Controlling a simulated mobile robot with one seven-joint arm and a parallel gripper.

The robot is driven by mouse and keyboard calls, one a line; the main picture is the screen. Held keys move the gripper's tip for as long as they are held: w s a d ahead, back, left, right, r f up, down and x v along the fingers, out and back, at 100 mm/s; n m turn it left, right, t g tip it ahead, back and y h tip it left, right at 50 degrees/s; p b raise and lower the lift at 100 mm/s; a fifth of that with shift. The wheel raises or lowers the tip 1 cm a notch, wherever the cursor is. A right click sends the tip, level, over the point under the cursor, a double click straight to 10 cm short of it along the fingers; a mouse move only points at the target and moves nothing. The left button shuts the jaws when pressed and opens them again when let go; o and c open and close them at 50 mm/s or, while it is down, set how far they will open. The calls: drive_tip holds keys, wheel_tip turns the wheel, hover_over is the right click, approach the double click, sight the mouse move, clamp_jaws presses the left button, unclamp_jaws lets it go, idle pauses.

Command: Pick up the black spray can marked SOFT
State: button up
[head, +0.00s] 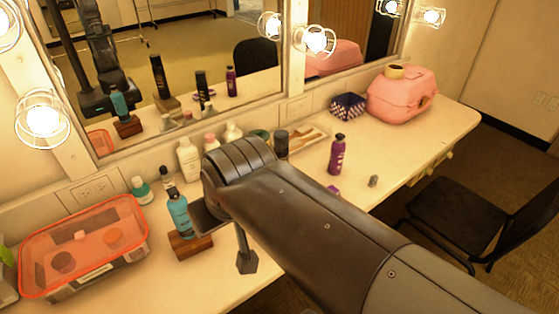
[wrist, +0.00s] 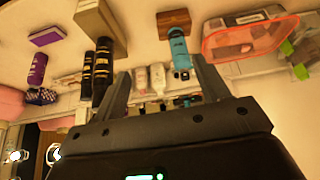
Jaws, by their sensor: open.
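Two black spray cans with gold lettering stand close together in the wrist view, a nearer one (wrist: 103,68) and another beside it (wrist: 86,72). The lettering is too small to read, so I cannot tell which is marked SOFT. In the head view one black can (head: 281,145) shows beyond my arm; the other is hidden behind the arm, though both reflect in the mirror. My gripper (wrist: 163,82) is open and empty. In the wrist view the black cans are just left of its left finger. In the head view my gripper (head: 228,238) is beside the teal bottle.
An orange-rimmed clear bin (head: 85,250) is left, white bottles (head: 188,158) stand by the mirror. A purple can (head: 337,155), patterned box (head: 348,106) and pink case (head: 402,95) are right. A chair (head: 470,220) stands by the counter.

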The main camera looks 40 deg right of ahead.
drive_tip(key=shift+o, duration=0.3)
drive_tip(key=g, duration=0.1)
hover_over(282, 134)
drive_tip(key=s, duration=0.3)
wheel_tip(282, 134, down, 5)
drive_tip(key=x, duration=0.4)
drive_tip(key=shift+s+f, duration=0.15)
drive_tip(key=shift+f, duration=0.3)
drive_tip(key=shift+x, duration=3.05)
drive_tip(key=shift+a+r, duration=0.1)
drive_tip(key=shift+r, duration=0.05)
drive_tip(key=shift+c, duration=0.3)
